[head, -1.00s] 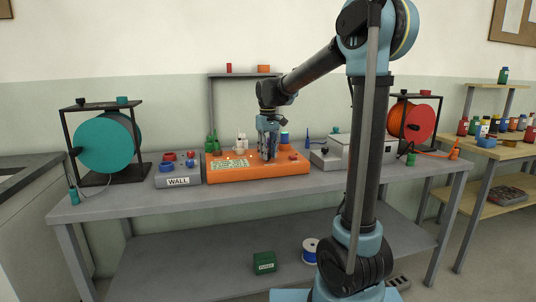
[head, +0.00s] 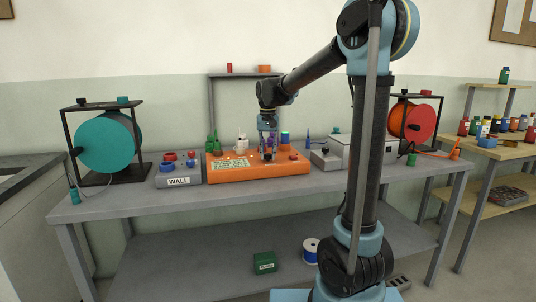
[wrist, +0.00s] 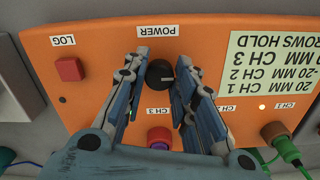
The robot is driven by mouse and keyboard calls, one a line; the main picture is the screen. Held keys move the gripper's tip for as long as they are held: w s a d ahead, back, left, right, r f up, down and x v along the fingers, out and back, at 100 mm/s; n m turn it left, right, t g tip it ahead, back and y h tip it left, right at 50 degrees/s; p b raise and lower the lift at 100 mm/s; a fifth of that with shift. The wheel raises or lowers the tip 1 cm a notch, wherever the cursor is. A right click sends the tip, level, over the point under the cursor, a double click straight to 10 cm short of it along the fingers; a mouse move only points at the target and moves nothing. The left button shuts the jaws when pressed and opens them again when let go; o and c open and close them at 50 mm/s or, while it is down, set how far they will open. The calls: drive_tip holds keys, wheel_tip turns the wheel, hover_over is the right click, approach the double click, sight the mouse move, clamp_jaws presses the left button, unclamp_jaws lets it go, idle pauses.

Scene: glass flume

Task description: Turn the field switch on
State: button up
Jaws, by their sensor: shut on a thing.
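An orange box (head: 282,170) stands on the bench, and it fills most of the wrist view (wrist: 210,45). A black round knob (wrist: 160,73) with a pale mark sits on it by the label POWER, which appears upside down. My gripper (wrist: 162,75) is over the box with one finger on each side of this knob, shut on it. In the head view, my gripper (head: 268,154) points down at the box. I see no label reading FIELD.
A red square button (wrist: 69,69) lies by the LOG label. A green plug (wrist: 280,140) with a cable and a red socket (wrist: 159,137) are close to the fingers. A grey WALL box (head: 178,182) stands to the left and a grey instrument (head: 335,158) to the right.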

sight(268, 154)
idle(0.4)
drive_tip(key=o, duration=1.1)
drive_tip(key=shift+c, duration=0.2)
drive_tip(key=shift+r, duration=0.1)
wheel_tip(268, 154, up, 12)
drive_tip(key=s+d+f, duration=0.4)
drive_tip(key=s+d, duration=0.4)
drive_tip(key=d, duration=0.1)
drive_tip(key=s+d+f+t, duration=0.1)
drive_tip(key=s+d+f, duration=0.5)
drive_tip(key=s+f, duration=0.6)
drive_tip(key=s+d+f+t, duration=0.1)
drive_tip(key=s+d+f, duration=0.5)
drive_tip(key=s+f, duration=0.5)
drive_tip(key=shift+s+d+f, duration=0.25)
drive_tip(key=shift+s+f, duration=0.1)
drive_tip(key=shift+f, duration=0.05)
